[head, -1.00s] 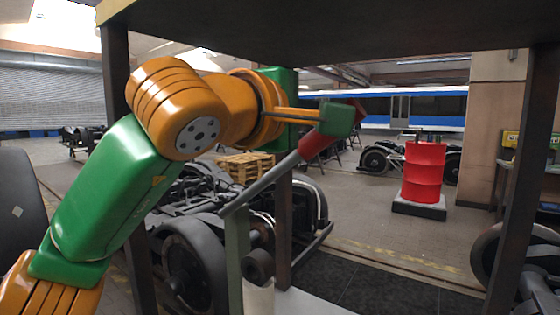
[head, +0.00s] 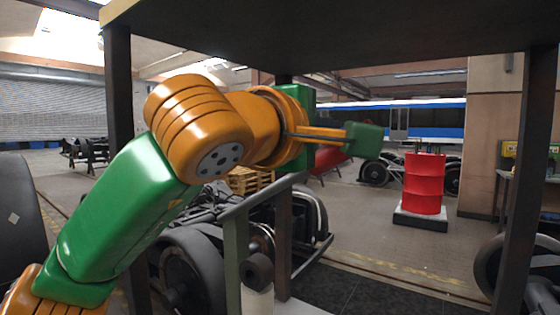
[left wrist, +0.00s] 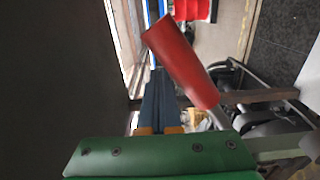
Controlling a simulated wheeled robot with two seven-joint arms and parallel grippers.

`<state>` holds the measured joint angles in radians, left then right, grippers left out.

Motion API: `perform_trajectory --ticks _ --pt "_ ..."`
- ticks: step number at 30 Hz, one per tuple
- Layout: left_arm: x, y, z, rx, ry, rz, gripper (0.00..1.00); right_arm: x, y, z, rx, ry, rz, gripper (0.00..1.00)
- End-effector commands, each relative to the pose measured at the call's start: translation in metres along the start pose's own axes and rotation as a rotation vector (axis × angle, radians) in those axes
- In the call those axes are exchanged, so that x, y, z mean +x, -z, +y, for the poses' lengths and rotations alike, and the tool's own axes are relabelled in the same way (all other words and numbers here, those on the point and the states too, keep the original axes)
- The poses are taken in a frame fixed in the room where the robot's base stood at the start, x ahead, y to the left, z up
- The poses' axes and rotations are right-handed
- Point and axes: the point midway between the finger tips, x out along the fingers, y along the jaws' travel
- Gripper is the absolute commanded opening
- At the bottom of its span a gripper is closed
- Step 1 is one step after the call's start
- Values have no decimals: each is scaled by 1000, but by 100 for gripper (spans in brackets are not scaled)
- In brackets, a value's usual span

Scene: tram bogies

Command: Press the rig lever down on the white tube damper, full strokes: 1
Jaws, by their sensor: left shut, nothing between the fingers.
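The rig lever is a grey bar (head: 265,190) on a grey-green post (head: 232,260), with a red handle (head: 328,160) at its far end. It slopes gently up to the right. In the left wrist view the red handle (left wrist: 182,62) lies beside and partly across the dark fingers (left wrist: 157,85). I cannot tell whether they touch. My right gripper is not in view.
A dark frame overhead with posts (head: 118,110) surrounds the arm. A bogie with wheels (head: 190,265) stands behind the rig. A red drum (head: 424,183) stands on a dark base to the right. Open floor (head: 375,225) lies between them.

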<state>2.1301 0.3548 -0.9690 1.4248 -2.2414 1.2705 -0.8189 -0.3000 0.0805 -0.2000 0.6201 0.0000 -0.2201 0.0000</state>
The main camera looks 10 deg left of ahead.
Motion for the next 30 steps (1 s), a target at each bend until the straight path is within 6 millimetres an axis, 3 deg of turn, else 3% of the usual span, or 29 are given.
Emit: perform_trajectory --ticks 12,30 --pt "0 -13 -18 1 -1 -1 0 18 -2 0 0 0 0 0" --pt "0 -19 -28 1 0 -1 0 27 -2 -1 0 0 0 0"
